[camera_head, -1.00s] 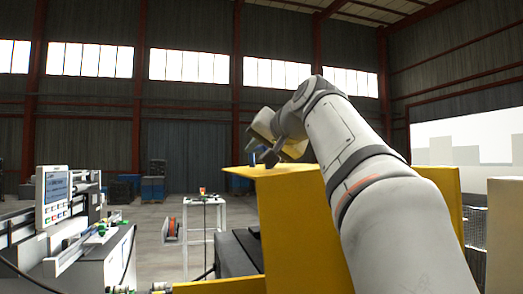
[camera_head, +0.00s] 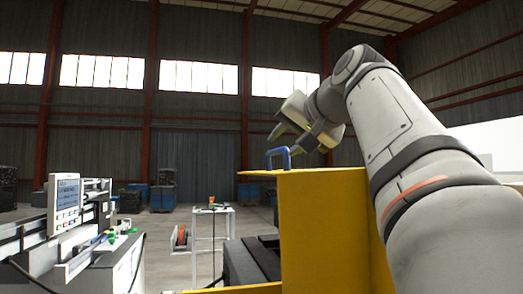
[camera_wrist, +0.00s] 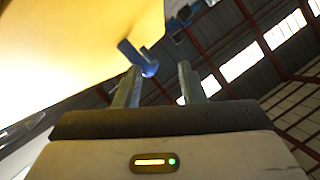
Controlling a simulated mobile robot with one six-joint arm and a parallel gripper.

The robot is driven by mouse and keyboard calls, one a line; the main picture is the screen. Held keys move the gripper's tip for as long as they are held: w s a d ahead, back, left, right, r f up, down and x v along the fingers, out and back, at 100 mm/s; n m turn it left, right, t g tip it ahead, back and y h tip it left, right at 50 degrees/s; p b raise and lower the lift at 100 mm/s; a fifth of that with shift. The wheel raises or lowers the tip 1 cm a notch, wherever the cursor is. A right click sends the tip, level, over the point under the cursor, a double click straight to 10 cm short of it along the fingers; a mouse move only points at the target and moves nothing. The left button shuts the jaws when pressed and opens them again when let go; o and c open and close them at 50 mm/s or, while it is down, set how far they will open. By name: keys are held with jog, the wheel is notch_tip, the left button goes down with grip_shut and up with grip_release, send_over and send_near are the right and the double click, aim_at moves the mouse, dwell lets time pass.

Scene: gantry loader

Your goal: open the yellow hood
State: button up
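The yellow hood (camera_head: 325,225) stands in front of me in the head view, with a thin top plate at its left. A blue U-shaped handle (camera_head: 279,158) rises from that plate. In the wrist view the hood (camera_wrist: 70,45) fills the upper left and the handle (camera_wrist: 138,58) juts from its edge. My gripper (camera_head: 292,143) is tilted down to the left, just above and right of the handle. In the wrist view its two fingers (camera_wrist: 160,75) are apart with nothing held between them. The handle lies near the left fingertip; I cannot tell whether they touch.
A machine with a screen (camera_head: 66,203) stands at the left. A white stand (camera_head: 212,230) is in the middle distance. A dark machine part (camera_head: 250,262) lies left of the hood. Open floor shows between the left machine and the stand.

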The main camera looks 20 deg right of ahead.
jog(key=shift+s+r, duration=0.1)
jog(key=shift+s, duration=0.15)
jog(key=shift+p+v, duration=0.6)
jog(key=shift+v, duration=3.45)
jog(key=shift+s, duration=0.25)
